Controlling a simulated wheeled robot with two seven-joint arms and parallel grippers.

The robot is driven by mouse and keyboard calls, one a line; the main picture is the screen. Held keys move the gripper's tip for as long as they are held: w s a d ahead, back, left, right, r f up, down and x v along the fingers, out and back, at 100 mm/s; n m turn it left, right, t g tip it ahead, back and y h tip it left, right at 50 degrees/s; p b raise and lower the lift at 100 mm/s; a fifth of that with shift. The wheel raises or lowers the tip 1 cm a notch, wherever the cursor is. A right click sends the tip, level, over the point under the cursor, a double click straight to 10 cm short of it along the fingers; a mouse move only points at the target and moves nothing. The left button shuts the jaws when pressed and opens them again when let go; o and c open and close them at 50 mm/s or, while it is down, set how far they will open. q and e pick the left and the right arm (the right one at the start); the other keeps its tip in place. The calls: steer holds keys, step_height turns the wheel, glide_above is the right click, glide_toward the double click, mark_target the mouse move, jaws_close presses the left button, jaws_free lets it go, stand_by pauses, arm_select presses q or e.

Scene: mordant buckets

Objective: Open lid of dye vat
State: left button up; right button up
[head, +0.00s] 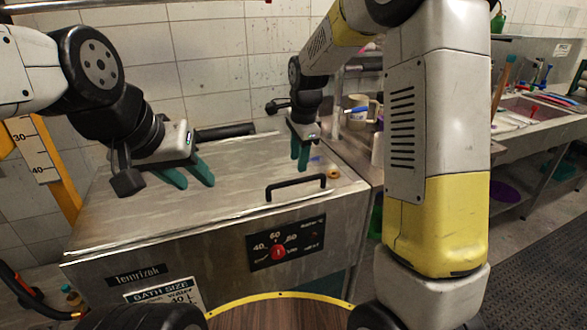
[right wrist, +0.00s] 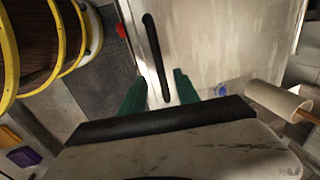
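The dye vat is a steel box with a flat, closed lid (head: 225,200) and a black bar handle (head: 297,186) near its front right edge. My right gripper (head: 300,168) is above the lid, just beyond the handle in the head view. In the right wrist view its green fingers (right wrist: 160,95) are apart, and the handle (right wrist: 154,50) runs through the space in front of and between them. Contact cannot be told. My left gripper (head: 191,183) is over the left part of the lid, its green fingers apart and empty.
The vat front carries a dial panel with a red knob (head: 278,253) and a bath size label (head: 165,295). A mug (head: 358,108) stands behind the vat on the right. A sink counter (head: 540,115) lies farther right. A yellow-rimmed wooden round top (head: 280,312) is in front.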

mark_target(297, 180)
steer(key=f, duration=0.2)
steer(key=w+f, duration=0.1)
steer(key=f, duration=0.4)
steer(key=shift+w+a, duration=0.15)
steer(key=shift+a, duration=0.05)
steer(key=shift+c, duration=0.2)
jaws_close()
stand_by(1.0)
